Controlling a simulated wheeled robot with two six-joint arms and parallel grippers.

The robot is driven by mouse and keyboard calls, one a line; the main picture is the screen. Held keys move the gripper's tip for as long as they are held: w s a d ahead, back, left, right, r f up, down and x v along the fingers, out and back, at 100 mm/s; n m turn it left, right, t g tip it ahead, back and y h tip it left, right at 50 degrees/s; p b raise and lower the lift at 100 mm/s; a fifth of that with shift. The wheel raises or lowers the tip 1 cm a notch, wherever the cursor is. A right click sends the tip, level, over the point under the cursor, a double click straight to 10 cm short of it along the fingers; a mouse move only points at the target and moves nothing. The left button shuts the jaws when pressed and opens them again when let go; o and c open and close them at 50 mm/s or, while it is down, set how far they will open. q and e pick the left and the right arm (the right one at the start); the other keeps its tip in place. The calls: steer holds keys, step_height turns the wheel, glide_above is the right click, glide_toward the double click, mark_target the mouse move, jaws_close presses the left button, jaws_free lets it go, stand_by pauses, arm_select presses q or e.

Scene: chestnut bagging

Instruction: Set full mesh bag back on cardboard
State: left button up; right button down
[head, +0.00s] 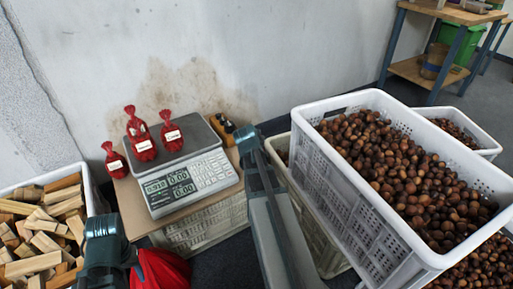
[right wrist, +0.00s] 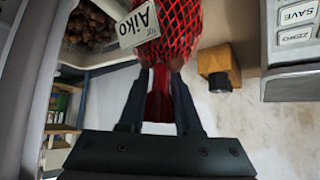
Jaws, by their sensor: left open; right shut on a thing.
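My right gripper (right wrist: 160,75) is shut on the gathered neck of a full red mesh bag (right wrist: 165,25) with a white "Aiko" label, shown upside down in the right wrist view. In the head view my right arm hides this bag, just right of the scale. The tan cardboard (head: 126,203) lies under the scale. My left gripper (head: 103,228) is open at the front left, beside red material (head: 160,270).
A grey scale (head: 205,178) stands on the cardboard, with a wooden block (head: 222,128) behind its right side. A crate of wood pieces (head: 88,185) is at left. A white crate (head: 365,215) of chestnuts stands high at right. A wall closes the back.

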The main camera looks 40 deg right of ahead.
steer(key=shift+f, duration=0.15)
steer(key=c, duration=0.6)
jaws_free()
